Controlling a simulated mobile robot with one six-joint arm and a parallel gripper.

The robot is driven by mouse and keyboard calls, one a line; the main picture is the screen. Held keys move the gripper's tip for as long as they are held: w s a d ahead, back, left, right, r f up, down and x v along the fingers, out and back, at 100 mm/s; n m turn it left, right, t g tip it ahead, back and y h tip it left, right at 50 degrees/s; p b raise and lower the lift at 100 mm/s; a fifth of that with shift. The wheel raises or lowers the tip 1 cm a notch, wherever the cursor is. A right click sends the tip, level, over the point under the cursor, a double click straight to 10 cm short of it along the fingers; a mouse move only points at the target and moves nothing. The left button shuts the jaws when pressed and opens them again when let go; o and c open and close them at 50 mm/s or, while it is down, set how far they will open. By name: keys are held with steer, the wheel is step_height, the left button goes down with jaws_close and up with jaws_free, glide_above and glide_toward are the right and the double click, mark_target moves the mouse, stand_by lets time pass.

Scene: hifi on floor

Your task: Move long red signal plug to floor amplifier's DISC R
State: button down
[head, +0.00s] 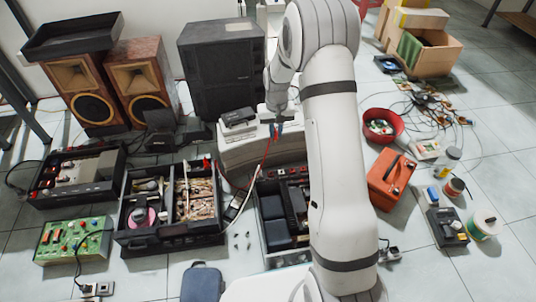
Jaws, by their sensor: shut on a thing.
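My gripper (276,131) points down just in front of the pale boxy unit in the middle of the floor. Its small bluish fingertips are shut on the long red signal plug, which is mostly hidden between them. A red lead (267,150) hangs from the fingertips beside a pale cable. The pale unit (240,158) looks like the floor amplifier, but I cannot be sure. Its sockets and any DISC R label are too small to read. I cannot tell whether the plug touches the unit.
Open black cases with parts (130,246) stand at left, near a green board (77,240). Wooden speakers (141,80) and black cabinets (222,68) stand behind. A red bowl (383,126) and orange box (391,180) lie right of my arm. Bare tiles show at bottom right.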

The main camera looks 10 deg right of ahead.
steer(key=shift+w+a+f+n, duration=0.1)
steer(key=shift+w+f+n, duration=0.15)
steer(key=shift+f+n, duration=0.35)
steer(key=shift+w+f+n+b, duration=0.25)
steer(key=shift+w+f+n, duration=0.8)
steer(key=shift+f+n, duration=3.25)
steer(key=shift+w+f+n+b, duration=0.2)
steer(key=shift+w+f+n, duration=0.9)
steer(key=shift+f+n, duration=3.2)
steer(key=shift+w+f+n+b, duration=0.25)
steer(key=shift+w+f+n, duration=0.8)
steer(key=shift+f+n, duration=3.2)
steer(key=shift+f+b, duration=0.95)
steer(key=shift+b, duration=0.55)
